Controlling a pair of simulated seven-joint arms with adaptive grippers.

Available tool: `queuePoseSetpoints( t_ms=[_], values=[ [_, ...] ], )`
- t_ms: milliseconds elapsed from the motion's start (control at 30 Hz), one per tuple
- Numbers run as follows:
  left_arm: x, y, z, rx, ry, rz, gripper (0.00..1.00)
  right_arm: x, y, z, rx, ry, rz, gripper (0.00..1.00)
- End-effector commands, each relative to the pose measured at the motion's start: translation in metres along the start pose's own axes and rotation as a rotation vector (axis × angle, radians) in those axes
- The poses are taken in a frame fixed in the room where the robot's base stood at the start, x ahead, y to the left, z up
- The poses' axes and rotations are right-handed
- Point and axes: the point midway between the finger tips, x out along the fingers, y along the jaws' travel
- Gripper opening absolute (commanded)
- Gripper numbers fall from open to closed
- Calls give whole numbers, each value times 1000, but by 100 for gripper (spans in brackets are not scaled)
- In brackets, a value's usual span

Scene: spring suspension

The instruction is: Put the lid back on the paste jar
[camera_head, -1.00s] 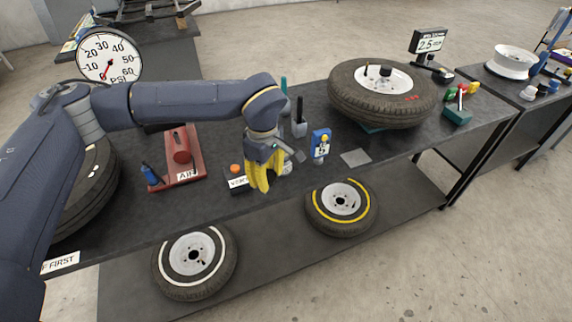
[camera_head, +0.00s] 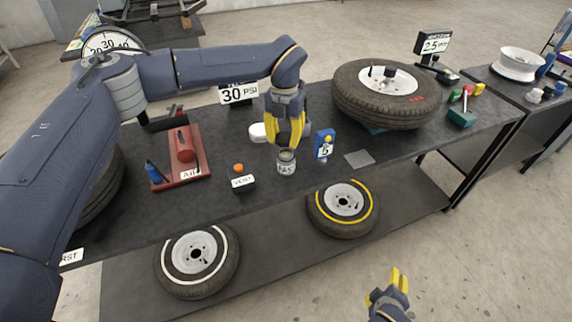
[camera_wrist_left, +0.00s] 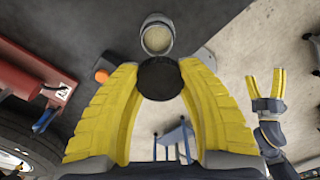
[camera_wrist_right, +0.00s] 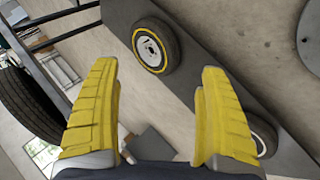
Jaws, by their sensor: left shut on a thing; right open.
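The paste jar (camera_head: 286,163) stands upright and open on the dark bench. In the left wrist view the jar (camera_wrist_left: 157,38) shows pale paste inside. My left gripper (camera_head: 287,142) is shut on the round black lid (camera_wrist_left: 159,79), held between its yellow fingers. The gripper is right by the jar, just behind and above it in the head view; lid and jar look apart in the wrist view.
A tyre (camera_head: 385,95) lies further right.

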Motion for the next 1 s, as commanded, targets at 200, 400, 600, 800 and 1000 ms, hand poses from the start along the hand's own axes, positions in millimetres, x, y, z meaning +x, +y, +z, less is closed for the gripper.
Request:
queuePoseSetpoints(
  t_ms=[200, 400, 600, 800, 1000],
  values=[
    [-5, 2, 14, -217, 1, 0, 25, -20, 41, -58, -298, 69, 156, 78],
    [-7, 2, 19, -286, 2, -1, 25, -23, 57, -120, -621, 115, 306, 78],
    [-7, 2, 20, -310, 2, -1, 25, -28, 66, -192, -975, 135, 491, 78],
    [-8, 2, 20, -315, 2, -1, 25, -41, 66, -266, -1332, 116, 708, 78],
    [-8, 2, 20, -314, 2, -1, 25, -60, 60, -327, -1635, 56, 924, 78]
  ],
)
